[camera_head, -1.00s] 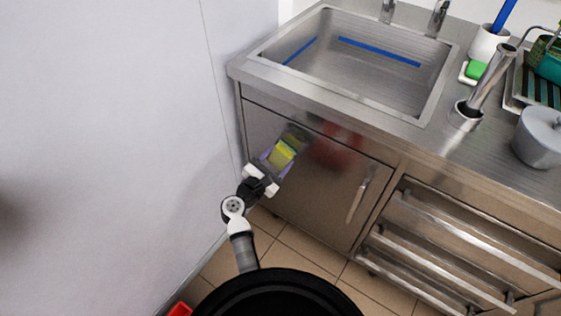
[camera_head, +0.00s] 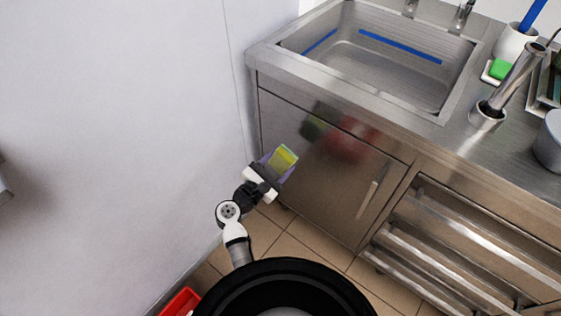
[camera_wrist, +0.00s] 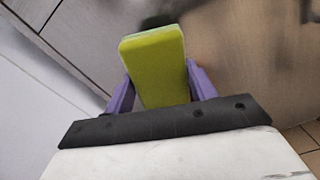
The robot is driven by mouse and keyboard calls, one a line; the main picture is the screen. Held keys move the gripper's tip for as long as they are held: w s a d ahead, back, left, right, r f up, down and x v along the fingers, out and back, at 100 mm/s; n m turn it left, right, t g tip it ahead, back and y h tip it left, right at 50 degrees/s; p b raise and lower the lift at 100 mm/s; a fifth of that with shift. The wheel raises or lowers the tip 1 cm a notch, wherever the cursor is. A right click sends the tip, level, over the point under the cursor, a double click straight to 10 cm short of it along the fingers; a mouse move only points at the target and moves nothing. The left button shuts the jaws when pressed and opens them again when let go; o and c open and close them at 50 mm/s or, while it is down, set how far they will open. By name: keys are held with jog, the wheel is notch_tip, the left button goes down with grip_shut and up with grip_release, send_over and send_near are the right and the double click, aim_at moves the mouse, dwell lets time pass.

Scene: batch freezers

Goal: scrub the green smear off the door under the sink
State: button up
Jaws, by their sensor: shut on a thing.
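The steel door (camera_head: 330,195) under the sink is closed. A dark green smear (camera_head: 313,127) lies near its upper left, with a blurred red patch (camera_head: 352,146) to its right; I cannot tell whether the red is a mark or a reflection. My gripper (camera_head: 277,164) is shut on a yellow-green sponge (camera_head: 287,156). The sponge is in front of the door's left part, below and left of the smear, and seems apart from the door. In the wrist view, the sponge (camera_wrist: 153,65) stands between the purple fingers.
A white wall (camera_head: 130,120) stands close on the left. The sink (camera_head: 390,65) is above the door, and the door's handle (camera_head: 372,195) is at its right. Steel rails (camera_head: 450,235) lie further right. A red object (camera_head: 181,302) is on the floor at lower left.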

jog(key=shift+b+v, duration=0.3)
jog(key=shift+v, duration=1.2)
